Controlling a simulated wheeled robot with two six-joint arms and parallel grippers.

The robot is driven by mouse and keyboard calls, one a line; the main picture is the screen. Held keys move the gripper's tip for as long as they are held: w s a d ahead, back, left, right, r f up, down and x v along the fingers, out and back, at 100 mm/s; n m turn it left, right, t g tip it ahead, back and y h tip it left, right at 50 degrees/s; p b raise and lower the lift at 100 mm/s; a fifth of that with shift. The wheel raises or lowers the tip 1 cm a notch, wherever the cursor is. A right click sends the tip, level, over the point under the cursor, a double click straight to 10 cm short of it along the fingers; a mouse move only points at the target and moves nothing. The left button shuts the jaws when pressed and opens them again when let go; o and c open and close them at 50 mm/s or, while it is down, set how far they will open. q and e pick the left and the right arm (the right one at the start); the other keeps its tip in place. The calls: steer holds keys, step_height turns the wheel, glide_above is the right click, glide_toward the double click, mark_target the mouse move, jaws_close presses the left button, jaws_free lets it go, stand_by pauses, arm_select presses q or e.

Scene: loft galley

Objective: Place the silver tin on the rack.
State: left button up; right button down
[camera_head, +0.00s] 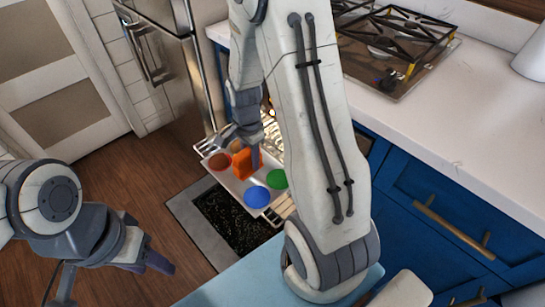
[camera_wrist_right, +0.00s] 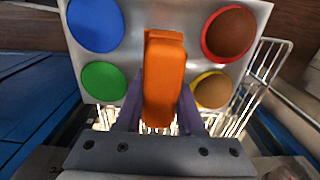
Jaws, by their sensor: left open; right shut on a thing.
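The silver tin (camera_head: 233,186) is a flat tray with red, blue, green and yellow round wells and an upright orange grip in its middle. It also shows in the right wrist view (camera_wrist_right: 137,20). My right gripper (camera_head: 254,158) is shut on the orange grip (camera_wrist_right: 165,75), one finger on each side. The tin is over the wire rack (camera_head: 277,209), whose wires stick out past its edges; they also show in the right wrist view (camera_wrist_right: 268,62). I cannot tell whether the tin touches the rack. My left gripper (camera_head: 148,245) is open and empty, away to the left.
The lowered oven door (camera_head: 225,222) with dark glass lies below the tin. A lit opening is partly hidden behind my right arm. A white counter with a gas hob (camera_head: 390,50) and blue cabinets (camera_head: 420,185) are at right. A steel fridge (camera_head: 170,65) stands behind. Wood floor at left is clear.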

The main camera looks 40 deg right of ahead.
steer(key=w+d, duration=0.1)
steer(key=d, duration=0.9)
steer(key=shift+w+d+f+b, duration=0.15)
steer(key=shift+f+b, duration=0.25)
steer(key=shift+f, duration=1.35)
steer(key=shift+w+d+f+b, duration=0.1)
steer(key=shift+f+b, duration=0.25)
steer(key=shift+f, duration=1.4)
steer(key=shift+f, duration=0.15)
steer(key=c, duration=0.5)
jaws_free()
step_height(320, 180, up, 12)
steer(key=shift+a+r+p, duration=0.1)
steer(key=shift+r+p, duration=0.1)
steer(key=shift+p, duration=0.95)
